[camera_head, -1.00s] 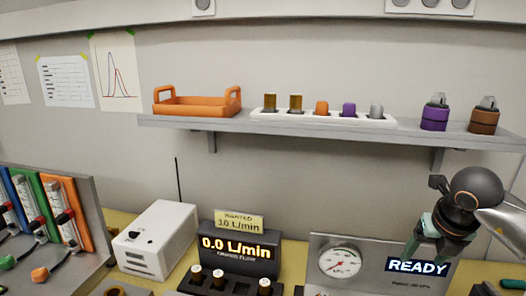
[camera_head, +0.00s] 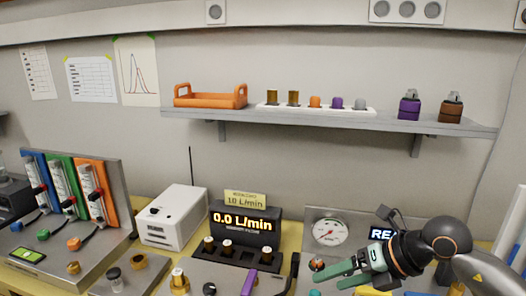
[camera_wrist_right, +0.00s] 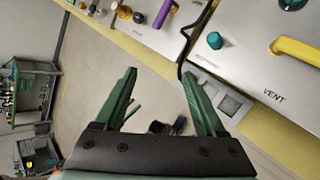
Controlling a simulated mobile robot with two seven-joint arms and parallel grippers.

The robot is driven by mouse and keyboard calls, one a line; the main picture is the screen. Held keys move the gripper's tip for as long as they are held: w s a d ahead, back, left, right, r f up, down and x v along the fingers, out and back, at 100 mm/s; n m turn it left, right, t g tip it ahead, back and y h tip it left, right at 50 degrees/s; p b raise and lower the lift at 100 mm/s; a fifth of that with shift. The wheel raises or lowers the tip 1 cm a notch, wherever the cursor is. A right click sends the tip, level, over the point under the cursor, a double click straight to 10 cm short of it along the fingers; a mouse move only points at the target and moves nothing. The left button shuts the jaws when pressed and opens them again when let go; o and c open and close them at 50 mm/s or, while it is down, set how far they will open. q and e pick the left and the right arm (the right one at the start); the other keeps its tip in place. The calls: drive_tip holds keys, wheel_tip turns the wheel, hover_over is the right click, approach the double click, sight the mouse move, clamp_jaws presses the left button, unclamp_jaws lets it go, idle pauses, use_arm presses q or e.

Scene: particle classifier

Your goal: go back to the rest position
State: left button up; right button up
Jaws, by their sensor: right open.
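My right gripper (camera_head: 328,278) is at the lower right of the head view, in front of the panel with the round gauge. Its green fingers point left and are apart, with nothing clearly between them. In the right wrist view the same gripper (camera_wrist_right: 158,74) shows two spread green fingers over floor and the bench edge. My left gripper is not in either current view.
A bench carries a flow display (camera_head: 245,222), a white box (camera_head: 172,216), and a gauge panel (camera_head: 318,214). A shelf (camera_head: 420,123) above holds an orange tray (camera_head: 210,101). In the wrist view, a yellow handle (camera_wrist_right: 298,52) and teal knob (camera_wrist_right: 215,40) lie near the fingers.

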drive_tip(key=s+a+r+m+t+y, duration=0.2)
drive_tip(key=a+r+m+t+y, duration=0.1)
drive_tip(key=a+r+y, duration=0.25)
drive_tip(key=s+a+r+m+t+y, duration=0.3)
drive_tip(key=a+r+y, duration=0.1)
drive_tip(key=r+y, duration=0.25)
drive_tip(key=w+d+m+t+h, duration=0.4)
drive_tip(key=d+m+t+h, duration=0.6)
drive_tip(key=m, duration=0.6)
drive_tip(key=s+d+f+m+g+h, duration=0.1)
drive_tip(key=d+f+m+g+h, duration=0.1)
drive_tip(key=d+f+m+h, duration=0.4)
drive_tip(key=s+d+f+m+g+h, duration=0.15)
drive_tip(key=f+m+h, duration=0.25)
drive_tip(key=f, duration=0.5)
drive_tip(key=s+f+m+g, duration=0.3)
drive_tip(key=s+f+g, duration=1)
drive_tip(key=s+f, duration=0.75)
use_arm(q)
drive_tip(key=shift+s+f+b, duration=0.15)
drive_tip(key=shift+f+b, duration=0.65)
drive_tip(key=shift+b, duration=0.15)
use_arm(e)
drive_tip(key=w+a+f+t+y, duration=0.2)
drive_tip(key=a+f+t, duration=0.3)
drive_tip(key=f, duration=0.6)
drive_tip(key=shift+w+a+f+y, duration=0.2)
drive_tip(key=shift+w+f+y, duration=0.1)
drive_tip(key=shift+w+y, duration=0.15)
